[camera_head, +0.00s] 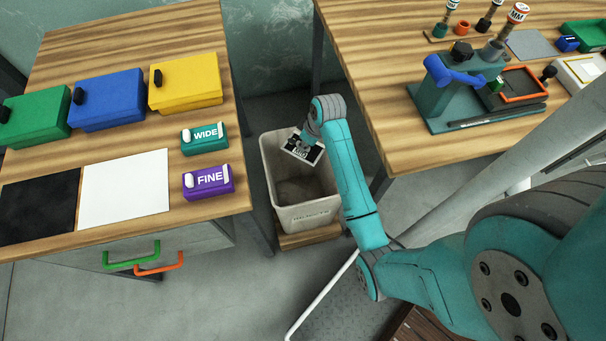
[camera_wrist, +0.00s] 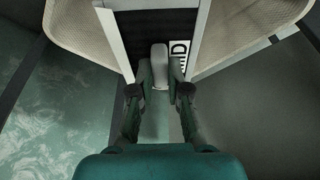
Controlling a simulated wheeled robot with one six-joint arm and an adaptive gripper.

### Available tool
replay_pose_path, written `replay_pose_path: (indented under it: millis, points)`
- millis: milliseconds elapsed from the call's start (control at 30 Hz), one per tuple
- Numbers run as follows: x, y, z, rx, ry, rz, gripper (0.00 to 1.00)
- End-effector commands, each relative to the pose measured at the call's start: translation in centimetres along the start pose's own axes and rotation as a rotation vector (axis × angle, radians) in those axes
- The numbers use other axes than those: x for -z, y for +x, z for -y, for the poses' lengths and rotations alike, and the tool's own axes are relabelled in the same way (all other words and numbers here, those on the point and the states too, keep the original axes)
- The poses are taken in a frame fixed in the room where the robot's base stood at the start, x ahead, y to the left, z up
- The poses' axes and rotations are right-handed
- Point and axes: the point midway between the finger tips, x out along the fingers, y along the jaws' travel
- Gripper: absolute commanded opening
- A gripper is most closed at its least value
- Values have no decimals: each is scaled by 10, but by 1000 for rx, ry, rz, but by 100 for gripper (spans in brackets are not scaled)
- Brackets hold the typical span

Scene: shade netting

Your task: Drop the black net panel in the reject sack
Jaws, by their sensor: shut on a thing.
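The black net panel (camera_head: 302,152) has a pale border and a white label, part of which shows in the wrist view. My gripper (camera_head: 308,139) is shut on its pale grip tab (camera_wrist: 160,62). The panel hangs over the far part of the open mouth of the beige reject sack (camera_head: 305,216). The sack's pale walls (camera_wrist: 76,32) flank the panel in the wrist view. I cannot tell exactly how far the panel is below the rim. Printing on the sack's front is too small to read surely.
The sack stands on a low wooden base between two benches. The left bench holds green, blue and yellow boxes (camera_head: 186,84), WIDE (camera_head: 203,138) and FINE (camera_head: 207,182) blocks, and black and white sheets (camera_head: 125,190). The right bench holds stamps and a teal stand (camera_head: 440,98).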

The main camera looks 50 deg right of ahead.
Motion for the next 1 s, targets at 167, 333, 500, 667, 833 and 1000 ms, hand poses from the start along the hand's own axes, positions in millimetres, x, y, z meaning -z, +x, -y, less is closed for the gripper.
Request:
replay_pose_path:
  millis: [167,333,500,667,833,1000]
  points:
    - [-3,8,0,0,0,0,0]
    - [-3,10,0,0,-1,0,0]
    - [-3,10,0,0,0,0,26]
    - [-3,9,0,0,0,0,45]
    - [-3,9,0,0,0,0,45]
    - [-3,2,0,-1,0,-1,45]
